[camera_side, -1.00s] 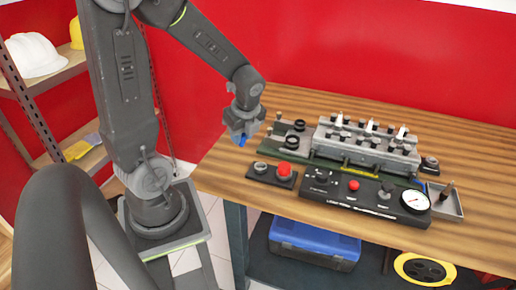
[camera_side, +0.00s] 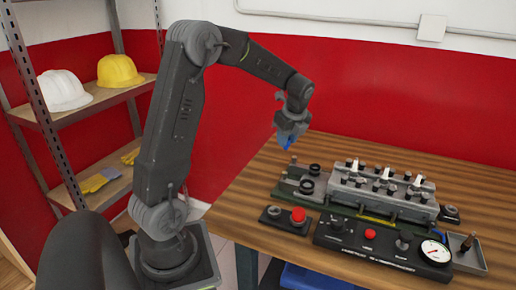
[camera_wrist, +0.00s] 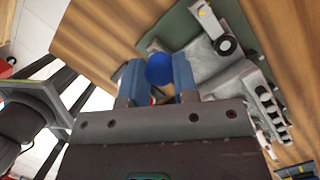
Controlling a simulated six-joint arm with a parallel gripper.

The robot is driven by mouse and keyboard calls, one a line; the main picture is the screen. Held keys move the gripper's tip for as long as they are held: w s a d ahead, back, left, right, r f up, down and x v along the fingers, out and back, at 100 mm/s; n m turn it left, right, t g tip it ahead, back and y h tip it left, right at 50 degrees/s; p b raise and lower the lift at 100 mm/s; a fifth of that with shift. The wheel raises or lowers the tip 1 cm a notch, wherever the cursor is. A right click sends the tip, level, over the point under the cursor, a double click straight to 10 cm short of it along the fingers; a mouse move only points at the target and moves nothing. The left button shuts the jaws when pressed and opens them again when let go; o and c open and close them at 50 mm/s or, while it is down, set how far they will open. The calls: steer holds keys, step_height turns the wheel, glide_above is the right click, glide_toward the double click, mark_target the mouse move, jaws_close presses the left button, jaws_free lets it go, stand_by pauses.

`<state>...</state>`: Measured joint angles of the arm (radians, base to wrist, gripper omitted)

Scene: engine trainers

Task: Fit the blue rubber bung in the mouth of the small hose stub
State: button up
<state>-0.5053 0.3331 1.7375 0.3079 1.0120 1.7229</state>
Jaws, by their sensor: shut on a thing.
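The blue rubber bung (camera_side: 285,146) is between the jaws of my gripper (camera_side: 287,141), in the air over the left part of the bench. In the wrist view the bung (camera_wrist: 159,68) shows as a round blue end between the two blue-grey fingers of my gripper (camera_wrist: 158,80). Two black ring-shaped stubs, one farther back (camera_side: 315,169) and one nearer (camera_side: 306,186), stand at the left end of the engine trainer, below and right of the bung. I cannot tell for sure which is the small hose stub. The bung is clear of both.
The grey engine block (camera_side: 382,190) with several upright parts stands right of the stubs. In front are a black control panel (camera_side: 380,251) with a gauge (camera_side: 435,250), and a small black box with a red knob (camera_side: 298,215). Bare wooden bench (camera_side: 240,205) lies at left.

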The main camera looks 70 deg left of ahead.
steer(key=w+d+f, duration=0.1)
steer(key=w+f, duration=0.1)
steer(key=w, duration=0.9)
steer(key=shift+d+f, duration=0.1)
steer(key=shift+f, duration=2.8)
steer(key=shift+f, duration=0.9)
steer(key=o, duration=1)
steer(key=shift+o, duration=0.3)
steer(key=o, duration=0.3)
